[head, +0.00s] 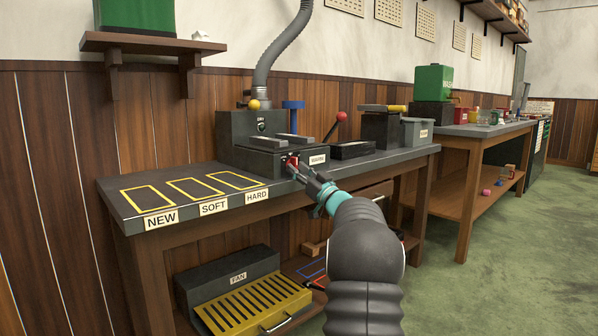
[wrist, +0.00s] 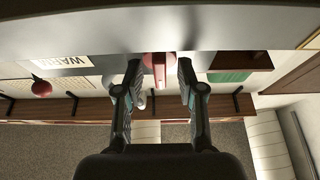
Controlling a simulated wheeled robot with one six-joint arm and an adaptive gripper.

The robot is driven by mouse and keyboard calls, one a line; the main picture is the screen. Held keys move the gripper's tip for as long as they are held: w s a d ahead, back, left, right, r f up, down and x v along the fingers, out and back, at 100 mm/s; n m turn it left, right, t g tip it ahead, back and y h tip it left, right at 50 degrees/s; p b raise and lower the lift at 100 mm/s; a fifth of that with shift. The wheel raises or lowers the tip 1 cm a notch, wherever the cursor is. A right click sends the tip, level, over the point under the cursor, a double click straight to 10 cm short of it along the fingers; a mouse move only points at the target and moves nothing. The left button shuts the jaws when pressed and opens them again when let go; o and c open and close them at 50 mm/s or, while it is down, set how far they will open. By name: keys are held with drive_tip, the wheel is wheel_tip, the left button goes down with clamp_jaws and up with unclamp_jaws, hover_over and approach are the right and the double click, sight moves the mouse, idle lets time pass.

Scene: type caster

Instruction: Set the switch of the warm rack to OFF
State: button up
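The warm rack (head: 262,161) is a dark box with a white label (head: 317,159) on its front, at the back of the bench. Its red switch (head: 292,161) is on the front face left of the label, partly hidden by my gripper (head: 296,170). In the wrist view the red switch (wrist: 158,66) shows between the tips of my gripper (wrist: 160,80). The fingers are apart, one on each side of it, and seem not to press on it. The WARM label (wrist: 62,62) appears upside down there. I cannot read the switch's position.
The bench (head: 150,186) has yellow outlined spots marked NEW, SOFT and HARD, left of the rack. A red-knobbed lever (head: 341,118) and a grey bin (head: 416,132) stand to the right. A yellow-slatted FAN unit (head: 250,303) sits below.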

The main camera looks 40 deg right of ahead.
drive_tip(key=v, duration=1.2)
drive_tip(key=shift+r, duration=0.1)
